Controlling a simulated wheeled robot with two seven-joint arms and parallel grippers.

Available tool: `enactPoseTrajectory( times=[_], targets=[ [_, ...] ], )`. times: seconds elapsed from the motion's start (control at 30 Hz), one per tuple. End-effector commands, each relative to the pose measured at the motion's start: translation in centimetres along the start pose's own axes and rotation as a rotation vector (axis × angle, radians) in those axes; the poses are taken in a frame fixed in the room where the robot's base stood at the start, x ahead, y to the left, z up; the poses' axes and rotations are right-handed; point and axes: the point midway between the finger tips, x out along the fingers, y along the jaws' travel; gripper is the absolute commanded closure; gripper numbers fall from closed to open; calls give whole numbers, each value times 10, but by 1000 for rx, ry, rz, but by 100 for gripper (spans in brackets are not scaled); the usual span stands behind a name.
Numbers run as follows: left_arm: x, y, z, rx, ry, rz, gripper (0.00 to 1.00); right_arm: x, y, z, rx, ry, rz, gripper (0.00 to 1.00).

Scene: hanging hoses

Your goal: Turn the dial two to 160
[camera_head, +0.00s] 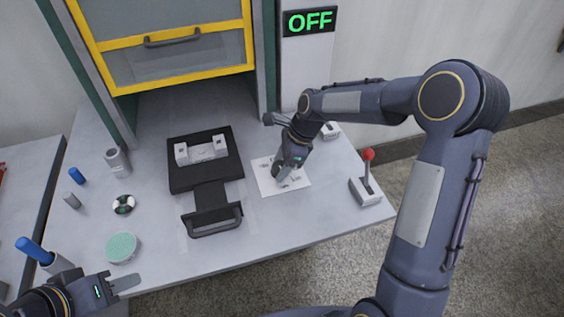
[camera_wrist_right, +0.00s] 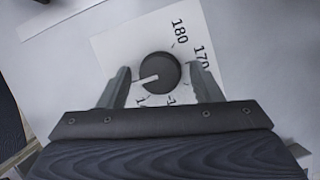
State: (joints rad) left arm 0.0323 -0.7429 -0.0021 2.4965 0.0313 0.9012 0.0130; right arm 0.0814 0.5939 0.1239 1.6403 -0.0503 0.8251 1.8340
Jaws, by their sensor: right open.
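A dark round dial (camera_wrist_right: 160,72) with a white pointer is on a white printed sheet in the right wrist view. The pointer aims to the lower left. The labels 180 (camera_wrist_right: 180,31) and 170 (camera_wrist_right: 201,57) are readable; other numbers are partly hidden by my gripper. My right gripper (camera_wrist_right: 163,85) is open, with one finger on each side of the dial; I cannot tell whether they touch it. In the head view the right gripper (camera_head: 279,174) is over the sheet (camera_head: 297,183) and hides most of the dial. My left gripper (camera_head: 124,284) is at the lower left, away from the dial.
A black slide fixture (camera_head: 228,175) with a handle lies left of the sheet. A red-knobbed lever (camera_head: 364,190) stands to the right. A yellow-framed door (camera_head: 170,66) and a display reading OFF (camera_head: 309,21) are behind. A green round pad (camera_head: 121,247) and blue-topped items are at left.

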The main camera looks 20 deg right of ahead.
Motion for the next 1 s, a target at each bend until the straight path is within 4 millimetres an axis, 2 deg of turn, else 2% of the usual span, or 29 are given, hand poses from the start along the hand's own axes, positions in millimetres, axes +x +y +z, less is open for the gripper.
enactPoseTrajectory(
  times=[0.23,0.57,1.0],
  targets=[
    [0,0,0,0,0,0,64,1,0,0,0,0,-1,43],
    [0,0,0,0,0,0,64,0,0,0,0,0,-1,86],
    [-6,3,-3,0,0,0,64,-1,-1,0,-92,1,38,86]
  ],
)
